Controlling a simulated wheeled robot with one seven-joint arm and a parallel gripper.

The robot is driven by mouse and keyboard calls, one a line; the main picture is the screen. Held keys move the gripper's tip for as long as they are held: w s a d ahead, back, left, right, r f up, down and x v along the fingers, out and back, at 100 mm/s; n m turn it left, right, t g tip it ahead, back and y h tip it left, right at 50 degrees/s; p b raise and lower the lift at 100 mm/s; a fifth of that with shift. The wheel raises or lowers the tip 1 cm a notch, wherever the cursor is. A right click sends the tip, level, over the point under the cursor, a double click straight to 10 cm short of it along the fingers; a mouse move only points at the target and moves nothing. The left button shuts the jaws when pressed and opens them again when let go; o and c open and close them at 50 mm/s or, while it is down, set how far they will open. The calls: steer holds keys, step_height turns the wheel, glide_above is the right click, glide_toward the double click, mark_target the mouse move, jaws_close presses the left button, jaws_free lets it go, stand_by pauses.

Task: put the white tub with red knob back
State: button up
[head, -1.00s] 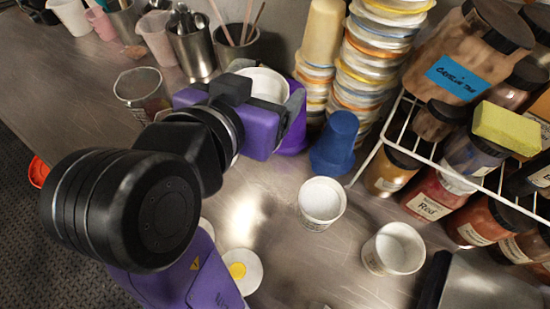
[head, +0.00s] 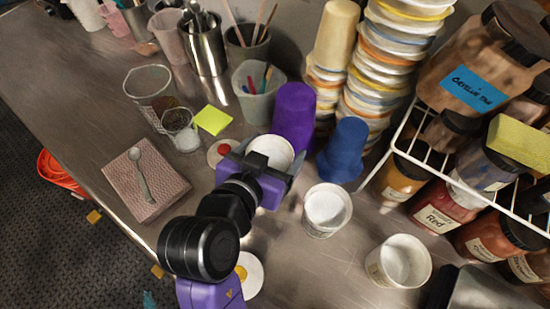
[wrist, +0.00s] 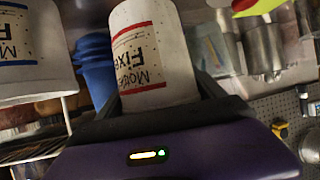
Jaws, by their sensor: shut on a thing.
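My gripper (head: 268,166) is shut on a white tub (head: 271,150), one finger on each side. In the head view its round top looks open and pale inside. In the wrist view the tub (wrist: 150,55) has red bands and dark upside-down lettering that reads partly "Fixer"; no knob shows on it. A white disc with a red centre (head: 219,150) lies on the counter just left of the gripper, partly hidden by it. I cannot tell whether the tub's underside touches the counter.
A second white tub (head: 326,212) stands close right of the gripper, a third (head: 397,262) farther right. Purple (head: 293,115) and blue (head: 344,150) cups stand behind. A wire rack (head: 470,180) with jars is at right. A pink cloth (head: 145,185) with a spoon lies left.

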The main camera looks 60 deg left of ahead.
mark_target(277, 159)
steer(key=shift+f, duration=1.95)
steer(key=shift+f, duration=0.15)
steer(key=o, duration=1.8)
steer(key=shift+c, duration=0.2)
steer(key=shift+s+d+r, duration=0.1)
steer(key=shift+r, duration=0.1)
steer(key=v, duration=1.1)
steer(key=shift+s+d+b, duration=0.25)
steer(key=shift+d+b, duration=0.05)
steer(key=shift+b, duration=0.05)
steer(key=shift+r, duration=0.2)
